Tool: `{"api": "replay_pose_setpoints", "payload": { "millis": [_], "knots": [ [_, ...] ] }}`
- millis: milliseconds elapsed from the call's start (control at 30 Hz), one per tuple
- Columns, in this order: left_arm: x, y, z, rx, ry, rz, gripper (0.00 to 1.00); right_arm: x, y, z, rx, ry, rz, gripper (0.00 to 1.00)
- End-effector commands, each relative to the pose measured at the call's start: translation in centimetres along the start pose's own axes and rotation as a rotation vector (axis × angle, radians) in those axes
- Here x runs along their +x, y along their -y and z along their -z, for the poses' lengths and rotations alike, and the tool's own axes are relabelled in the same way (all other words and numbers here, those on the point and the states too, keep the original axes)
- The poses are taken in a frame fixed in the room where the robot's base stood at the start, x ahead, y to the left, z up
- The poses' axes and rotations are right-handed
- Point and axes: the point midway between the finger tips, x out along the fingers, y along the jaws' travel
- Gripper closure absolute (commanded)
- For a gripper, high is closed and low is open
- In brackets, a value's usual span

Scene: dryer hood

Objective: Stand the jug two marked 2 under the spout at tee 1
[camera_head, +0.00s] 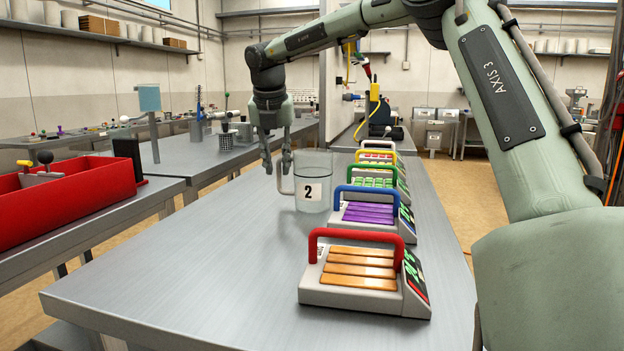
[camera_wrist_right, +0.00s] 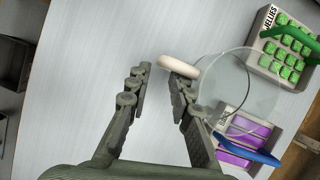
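The clear jug marked 2 (camera_head: 314,196) stands upright on the grey table, its pale handle on the left side. My right gripper (camera_head: 277,166) points down at that handle, to the left of the jug. In the right wrist view, the gripper (camera_wrist_right: 160,85) is open, with a wide gap between its fingers. The handle (camera_wrist_right: 178,66) lies by the tip of the right-hand finger, and I cannot tell whether they touch. The jug's round rim (camera_wrist_right: 240,85) shows beyond that finger. My left gripper is not in view. I cannot make out a spout or tee 1.
A red bin (camera_head: 60,205) is on the left bench. The table's left and front surface is clear.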

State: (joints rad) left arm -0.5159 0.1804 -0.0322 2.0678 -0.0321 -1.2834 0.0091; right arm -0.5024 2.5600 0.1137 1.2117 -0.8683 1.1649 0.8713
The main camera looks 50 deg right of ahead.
Motion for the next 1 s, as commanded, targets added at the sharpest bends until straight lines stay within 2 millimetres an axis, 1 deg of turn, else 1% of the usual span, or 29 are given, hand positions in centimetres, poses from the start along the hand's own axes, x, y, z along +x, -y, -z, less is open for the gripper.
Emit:
{"api": "replay_pose_setpoints", "payload": {
  "millis": [33, 233, 367, 500, 600, 800, 833, 900, 1000],
  "knots": [
    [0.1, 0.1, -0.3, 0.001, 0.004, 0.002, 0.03, 0.6, 0.0, 0.0, 0.000, -0.001, 0.001, 0.79],
    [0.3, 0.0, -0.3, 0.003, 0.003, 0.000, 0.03, 2.0, 0.0, 0.0, 0.000, 0.000, 0.001, 0.79],
    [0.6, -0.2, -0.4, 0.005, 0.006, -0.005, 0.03, 4.0, 0.1, 0.0, 0.000, -0.002, 0.004, 0.79],
    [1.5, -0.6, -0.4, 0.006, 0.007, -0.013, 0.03, 5.8, 0.0, 0.0, 0.001, 0.000, 0.000, 0.79],
    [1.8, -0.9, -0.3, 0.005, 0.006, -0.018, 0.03, 6.3, 0.0, 0.0, 0.001, 0.000, -0.001, 0.79],
    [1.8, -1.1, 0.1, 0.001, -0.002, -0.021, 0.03, 6.4, 0.0, 0.0, 0.001, 0.001, -0.002, 0.79],
    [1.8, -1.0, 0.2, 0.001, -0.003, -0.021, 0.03, 6.4, 0.0, 0.0, 0.001, 0.001, -0.002, 0.81],
    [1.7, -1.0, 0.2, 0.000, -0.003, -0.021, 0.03, 6.4, 0.0, 0.0, 0.001, 0.001, -0.002, 0.90],
    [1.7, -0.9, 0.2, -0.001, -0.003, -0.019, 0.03, 6.4, 0.0, 0.0, 0.001, 0.001, -0.002, 1.00]
  ]
}}
